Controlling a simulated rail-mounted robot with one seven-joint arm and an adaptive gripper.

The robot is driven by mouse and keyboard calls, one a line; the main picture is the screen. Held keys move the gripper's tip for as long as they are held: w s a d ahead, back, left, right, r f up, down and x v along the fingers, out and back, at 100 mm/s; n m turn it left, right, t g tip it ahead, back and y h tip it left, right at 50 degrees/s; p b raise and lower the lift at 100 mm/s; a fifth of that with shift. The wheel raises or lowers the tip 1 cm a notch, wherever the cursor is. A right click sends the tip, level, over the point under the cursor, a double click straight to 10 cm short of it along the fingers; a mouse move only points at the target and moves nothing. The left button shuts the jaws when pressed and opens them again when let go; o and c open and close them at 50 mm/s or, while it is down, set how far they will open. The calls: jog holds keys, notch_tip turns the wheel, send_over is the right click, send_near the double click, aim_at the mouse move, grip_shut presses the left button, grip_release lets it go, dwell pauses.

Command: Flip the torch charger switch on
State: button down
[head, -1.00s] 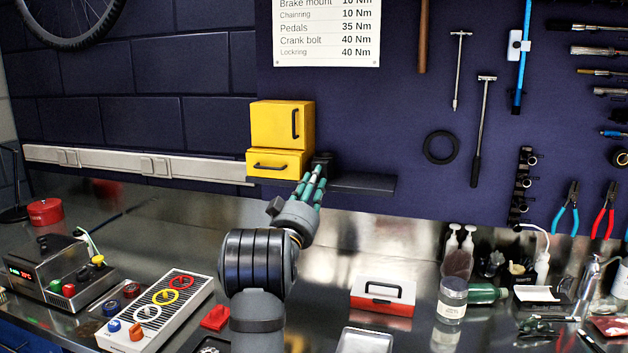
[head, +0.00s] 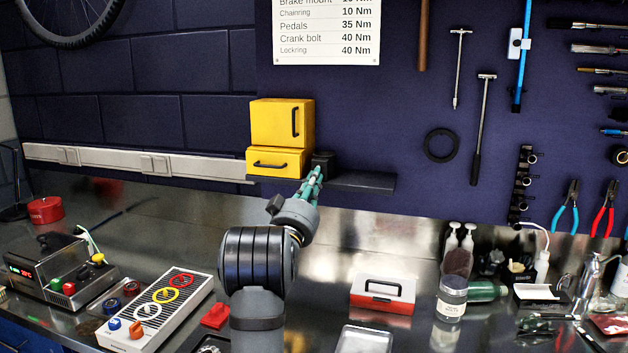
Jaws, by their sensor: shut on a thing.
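A small black device (head: 323,161), which looks like the torch charger, stands on the dark wall shelf (head: 365,182), just right of the yellow cabinet. My gripper (head: 316,172) reaches up to it from the front, with its green fingers drawn close together. The fingertips overlap the lower front of the device and are shut on a part of it. The switch itself cannot be made out; the fingers cover that spot, and whether it is on or off does not show.
A yellow cabinet (head: 283,124) and a yellow drawer box (head: 278,162) stand close to the left of my fingers. The shelf is bare to the right. Below are a red and white toolbox (head: 383,293) and a switch panel (head: 158,310).

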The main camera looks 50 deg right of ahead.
jog(key=shift+a+r+y+p, duration=0.15)
jog(key=shift+r+y+p, duration=0.4)
jog(key=shift+p, duration=0.6)
jog(key=r+g+y+p, duration=0.1)
jog(key=y+p, duration=0.1)
jog(key=p, duration=0.3)
jog(key=shift+r, duration=0.4)
jog(key=r+g+y+p, duration=0.1)
jog(key=y+p, duration=0.1)
jog(key=p, duration=0.7)
jog(key=shift+r+y, duration=0.1)
jog(key=shift+y, duration=0.25)
jog(key=p, duration=0.3)
jog(key=y+p, duration=0.1)
jog(key=p, duration=0.2)
jog(key=shift+r+g+y, duration=0.3)
jog(key=p, duration=0.3)
jog(key=y+p, duration=0.1)
jog(key=p, duration=0.2)
jog(key=shift+d+g+y, duration=0.2)
jog(key=shift+g+y, duration=0.1)
jog(key=shift+f+y+p, duration=0.25)
jog(key=shift+y+p, duration=0.05)
jog(key=shift+p, duration=0.75)
jog(key=c, duration=2)
grip_release()
jog(key=shift+o, duration=0.5)
